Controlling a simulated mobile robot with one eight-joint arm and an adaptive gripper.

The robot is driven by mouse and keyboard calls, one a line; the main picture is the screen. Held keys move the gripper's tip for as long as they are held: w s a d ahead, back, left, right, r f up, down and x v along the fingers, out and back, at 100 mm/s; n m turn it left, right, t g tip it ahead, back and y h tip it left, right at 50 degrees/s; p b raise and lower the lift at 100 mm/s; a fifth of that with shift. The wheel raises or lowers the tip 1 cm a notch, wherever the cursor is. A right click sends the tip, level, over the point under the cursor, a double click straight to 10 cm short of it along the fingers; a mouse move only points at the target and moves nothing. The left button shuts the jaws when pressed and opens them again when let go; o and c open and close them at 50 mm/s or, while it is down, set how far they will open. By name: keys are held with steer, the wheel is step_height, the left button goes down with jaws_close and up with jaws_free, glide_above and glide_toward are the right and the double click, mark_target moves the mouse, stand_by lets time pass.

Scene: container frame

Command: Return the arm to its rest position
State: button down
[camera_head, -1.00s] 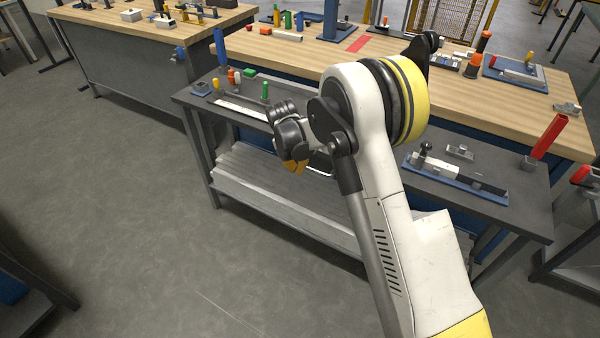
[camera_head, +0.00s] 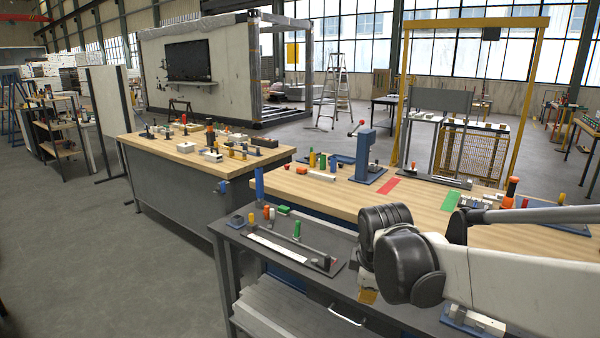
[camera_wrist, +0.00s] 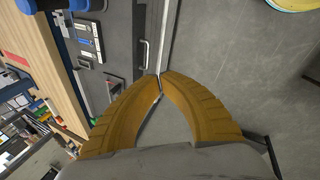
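My arm comes in from the right edge of the head view. Its dark wrist covers part of the grey bench (camera_head: 290,285). My gripper (camera_head: 368,297) shows there only as a small orange piece under the wrist, in front of the bench. In the wrist view, the two orange fingers of my gripper (camera_wrist: 160,76) curve together and meet at the tips. I see nothing held between them. Beyond the fingertips are the bench edge, a metal handle (camera_wrist: 143,55) and the grey floor.
The grey bench carries a tray (camera_head: 325,263) and small coloured parts. Behind it stands a wood-topped table (camera_head: 330,195) with a blue press (camera_head: 364,155). Another wood-topped table (camera_head: 150,152) stands to the left. The floor (camera_head: 165,270) at left is clear.

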steer(key=s+d+r+m+t, duration=0.1)
steer(key=s+d+m, duration=0.3)
steer(key=s+m, duration=1)
steer(key=s+t, duration=0.1)
steer(key=s, duration=0.4)
steer(key=shift+s+d+m+t+y, duration=0.15)
steer(key=shift+s+m+t+y, duration=0.15)
steer(key=shift+s+m, duration=0.1)
